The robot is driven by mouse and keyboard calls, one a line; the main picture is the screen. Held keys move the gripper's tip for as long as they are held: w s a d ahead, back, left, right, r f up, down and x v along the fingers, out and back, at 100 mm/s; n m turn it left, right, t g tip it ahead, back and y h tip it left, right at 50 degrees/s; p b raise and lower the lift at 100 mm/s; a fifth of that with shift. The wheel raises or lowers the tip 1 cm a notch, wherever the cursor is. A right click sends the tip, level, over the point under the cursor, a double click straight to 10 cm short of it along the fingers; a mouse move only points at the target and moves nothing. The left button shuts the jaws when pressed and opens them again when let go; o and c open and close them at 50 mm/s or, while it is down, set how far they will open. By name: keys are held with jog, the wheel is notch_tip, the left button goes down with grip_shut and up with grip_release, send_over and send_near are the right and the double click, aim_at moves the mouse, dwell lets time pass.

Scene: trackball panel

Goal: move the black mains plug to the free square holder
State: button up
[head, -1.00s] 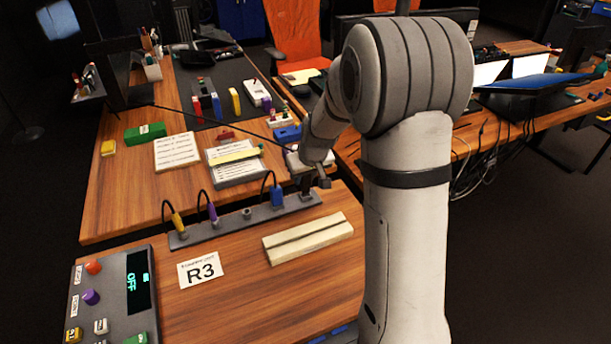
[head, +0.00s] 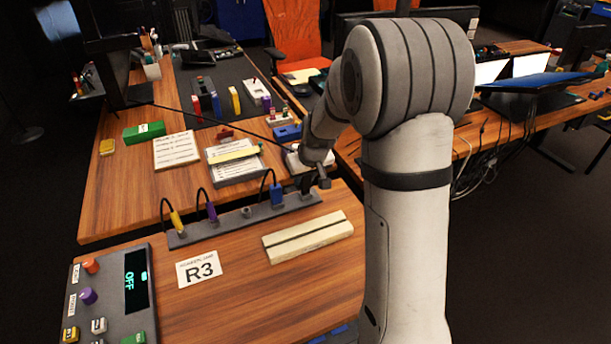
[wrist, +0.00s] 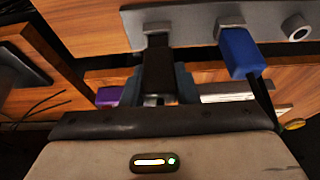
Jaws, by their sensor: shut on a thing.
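The black mains plug (wrist: 157,72) is between the two fingers of my gripper (wrist: 158,88) in the wrist view; the gripper is shut on it. The plug's far end is at a square holder (wrist: 157,29) on the grey strip. I cannot tell whether it is seated in it or just out of it. In the head view my gripper (head: 312,181) is at the right end of the grey strip (head: 222,227), and the arm partly hides the plug. A blue plug (head: 277,195) stands beside it on the strip.
A purple plug (head: 211,211) and a yellow plug (head: 177,220) stand further left on the strip. A round holder (head: 247,211) between purple and blue is empty. A cream block (head: 308,237) and an R3 card (head: 198,268) lie in front.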

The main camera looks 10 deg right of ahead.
jog(key=shift+f+b, duration=0.8)
jog(key=shift+f, duration=0.25)
jog(key=o, duration=0.9)
jog(key=shift+o, duration=0.2)
jog(key=shift+r, duration=0.1)
jog(key=v, duration=0.7)
jog(key=shift+r+p, duration=0.3)
jog(key=shift+p, duration=0.15)
jog(key=shift+s, duration=0.2)
jog(key=s+r+m+g+p, duration=0.1)
jog(key=s+r+p, duration=0.4)
jog(key=s, duration=0.8)
jog(key=s+r+m+p, duration=0.1)
jog(key=s+r+p, duration=0.4)
jog(key=s+r, duration=0.4)
jog(key=s, duration=0.4)
jog(key=shift+r+g+h, duration=0.25)
jog(key=shift+g+h, duration=0.15)
